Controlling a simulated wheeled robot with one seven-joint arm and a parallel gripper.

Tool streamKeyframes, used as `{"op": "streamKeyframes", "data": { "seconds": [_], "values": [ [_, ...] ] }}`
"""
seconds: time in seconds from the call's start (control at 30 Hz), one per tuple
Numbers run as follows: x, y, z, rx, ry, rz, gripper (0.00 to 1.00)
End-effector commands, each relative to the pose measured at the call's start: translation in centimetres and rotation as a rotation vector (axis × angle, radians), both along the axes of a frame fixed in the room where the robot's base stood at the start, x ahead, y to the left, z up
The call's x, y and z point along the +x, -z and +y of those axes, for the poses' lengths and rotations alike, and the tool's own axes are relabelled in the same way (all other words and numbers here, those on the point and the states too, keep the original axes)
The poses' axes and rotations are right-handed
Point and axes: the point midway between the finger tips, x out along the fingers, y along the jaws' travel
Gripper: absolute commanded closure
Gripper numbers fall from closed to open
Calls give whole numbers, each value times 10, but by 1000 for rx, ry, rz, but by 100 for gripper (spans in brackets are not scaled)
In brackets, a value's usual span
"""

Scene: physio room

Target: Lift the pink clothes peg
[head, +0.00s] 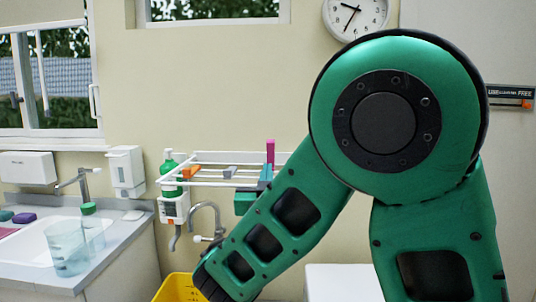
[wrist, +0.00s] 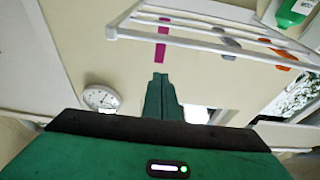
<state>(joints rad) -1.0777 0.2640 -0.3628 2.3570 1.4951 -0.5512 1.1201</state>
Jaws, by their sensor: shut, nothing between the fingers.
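The pink clothes peg (head: 270,152) stands upright at the right end of a white wall rack (head: 210,156) in the head view. In the wrist view the pink peg (wrist: 162,38) crosses the rack's bars, pointing toward my fingers. My gripper (wrist: 160,77) is shut and empty, its green fingers together. Its tips line up with the peg's near end, with a small gap showing in the picture. In the head view my gripper (head: 265,174) shows just below the peg, partly against the rack. I cannot tell the depth between them.
A grey peg (head: 229,172) and an orange peg (head: 190,171) sit on the rack left of the pink one. A sink (head: 30,247) and yellow crate (head: 178,288) are below.

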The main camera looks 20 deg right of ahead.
Motion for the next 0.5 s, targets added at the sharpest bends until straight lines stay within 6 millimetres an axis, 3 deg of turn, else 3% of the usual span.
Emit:
{"op": "streamKeyframes", "data": {
  "seconds": [0.5],
  "values": [
    [21, -6, -9, 0, 3, 1, 100]
  ]
}}
